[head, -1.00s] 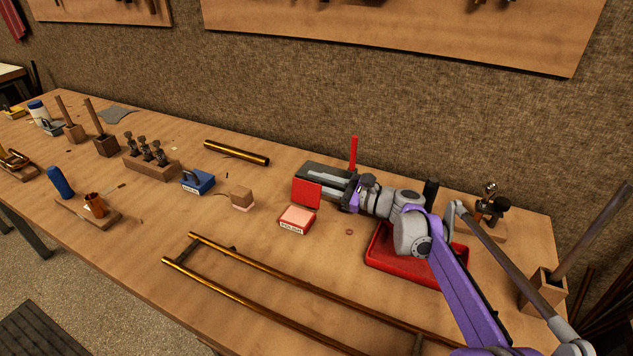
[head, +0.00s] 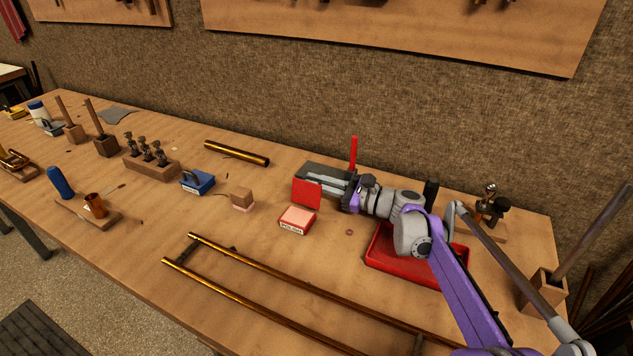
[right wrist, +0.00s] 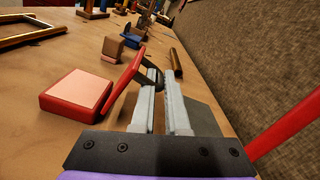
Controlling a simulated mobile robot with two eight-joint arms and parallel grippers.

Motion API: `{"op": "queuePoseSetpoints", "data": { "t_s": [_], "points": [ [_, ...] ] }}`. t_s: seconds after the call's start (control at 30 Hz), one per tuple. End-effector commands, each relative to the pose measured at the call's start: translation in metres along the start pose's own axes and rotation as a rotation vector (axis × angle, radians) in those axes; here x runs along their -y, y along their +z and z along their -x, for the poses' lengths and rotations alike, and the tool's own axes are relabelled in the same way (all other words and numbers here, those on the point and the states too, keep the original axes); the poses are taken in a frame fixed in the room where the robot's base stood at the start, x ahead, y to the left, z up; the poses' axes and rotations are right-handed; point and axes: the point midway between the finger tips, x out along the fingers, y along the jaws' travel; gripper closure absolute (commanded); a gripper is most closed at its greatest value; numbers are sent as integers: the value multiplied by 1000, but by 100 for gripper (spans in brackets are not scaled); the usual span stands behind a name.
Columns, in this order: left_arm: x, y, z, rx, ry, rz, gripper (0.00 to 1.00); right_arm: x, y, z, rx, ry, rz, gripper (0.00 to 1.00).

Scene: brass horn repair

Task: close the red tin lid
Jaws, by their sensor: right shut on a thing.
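The red tin (head: 297,220) sits on the bench with its pale pink contents showing and a label on its front. Its red lid (head: 307,193) stands raised, nearly upright, at the tin's back edge. In the right wrist view the tin (right wrist: 76,96) is at left and the lid (right wrist: 124,84) leans beside my fingers. My right gripper (head: 329,184) is behind the lid, shut on a dark curved piece on the lid's back, which appears to be its handle (right wrist: 153,72). The fingers' exact contact is partly hidden. My left gripper is not in view.
A tan block on a pink base (head: 242,199) and a blue tin (head: 198,182) stand left of the red tin. A red tray (head: 395,265) lies under my right arm. Long brass tubes (head: 285,290) lie in front. The bench just before the tin is clear.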

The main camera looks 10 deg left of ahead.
Motion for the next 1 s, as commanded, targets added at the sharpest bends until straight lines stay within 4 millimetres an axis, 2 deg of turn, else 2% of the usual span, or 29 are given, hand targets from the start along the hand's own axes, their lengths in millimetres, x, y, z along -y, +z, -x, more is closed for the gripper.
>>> {"op": "queuePoseSetpoints", "data": {
  "t_s": [0.73, 1.0],
  "points": [
    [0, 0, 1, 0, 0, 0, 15, -1, 0, 0, -1, 1, 6, 100],
    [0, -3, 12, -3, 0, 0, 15, -3, 8, 0, -1, 2, 97, 100]
  ]
}}
